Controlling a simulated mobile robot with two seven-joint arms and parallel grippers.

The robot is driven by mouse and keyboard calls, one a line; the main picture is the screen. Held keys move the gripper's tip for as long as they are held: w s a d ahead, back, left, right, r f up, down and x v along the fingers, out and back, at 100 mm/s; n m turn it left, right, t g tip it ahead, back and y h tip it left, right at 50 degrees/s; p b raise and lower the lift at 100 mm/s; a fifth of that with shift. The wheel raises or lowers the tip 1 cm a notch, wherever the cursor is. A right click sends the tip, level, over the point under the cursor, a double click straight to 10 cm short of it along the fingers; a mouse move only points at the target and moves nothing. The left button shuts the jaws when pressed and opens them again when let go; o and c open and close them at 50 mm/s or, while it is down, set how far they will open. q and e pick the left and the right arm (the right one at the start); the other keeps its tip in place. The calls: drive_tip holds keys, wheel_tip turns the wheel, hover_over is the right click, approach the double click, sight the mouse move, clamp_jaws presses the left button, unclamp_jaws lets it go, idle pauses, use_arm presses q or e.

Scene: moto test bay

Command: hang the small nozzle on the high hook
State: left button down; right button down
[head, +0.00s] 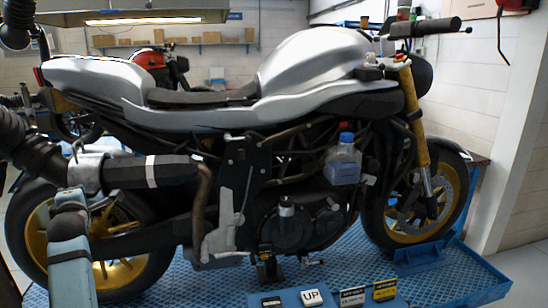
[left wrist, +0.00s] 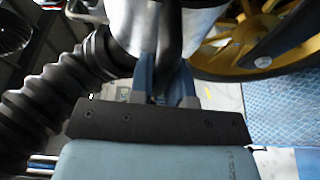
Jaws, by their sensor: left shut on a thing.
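The nozzle (head: 150,172) is a black tube with a white band and a silver collar (head: 88,172), on the end of a black ribbed hose (head: 30,150). It lies level in front of the motorcycle's rear, its tip close to a brown pipe; whether they touch I cannot tell. My left gripper (head: 75,197) is below the collar. In the left wrist view, its blue fingers (left wrist: 166,82) are shut on a dark bar under the silver collar (left wrist: 180,25), with the ribbed hose (left wrist: 50,85) at left. I cannot pick out the high hook. My right gripper is out of view.
The silver motorcycle (head: 310,70) fills the middle, on a blue textured platform (head: 440,285). A blue-capped bottle (head: 343,165) is at its side. Small signs and an UP tile (head: 311,297) stand at the front. Another dark hose end (head: 18,22) shows top left. A lamp (head: 145,20) hangs overhead.

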use_arm(q)
drive_tip(key=shift+s+a+r, duration=0.15)
drive_tip(key=shift+a, duration=0.5)
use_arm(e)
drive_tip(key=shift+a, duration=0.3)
use_arm(q)
drive_tip(key=shift+s+a, duration=0.1)
drive_tip(key=shift+a, duration=0.25)
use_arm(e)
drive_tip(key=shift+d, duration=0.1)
use_arm(q)
drive_tip(key=shift+s+a, duration=0.1)
drive_tip(key=shift+a, duration=0.6)
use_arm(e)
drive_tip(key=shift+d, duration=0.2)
use_arm(q)
drive_tip(key=shift+s+a, duration=0.15)
drive_tip(key=shift+a, duration=0.2)
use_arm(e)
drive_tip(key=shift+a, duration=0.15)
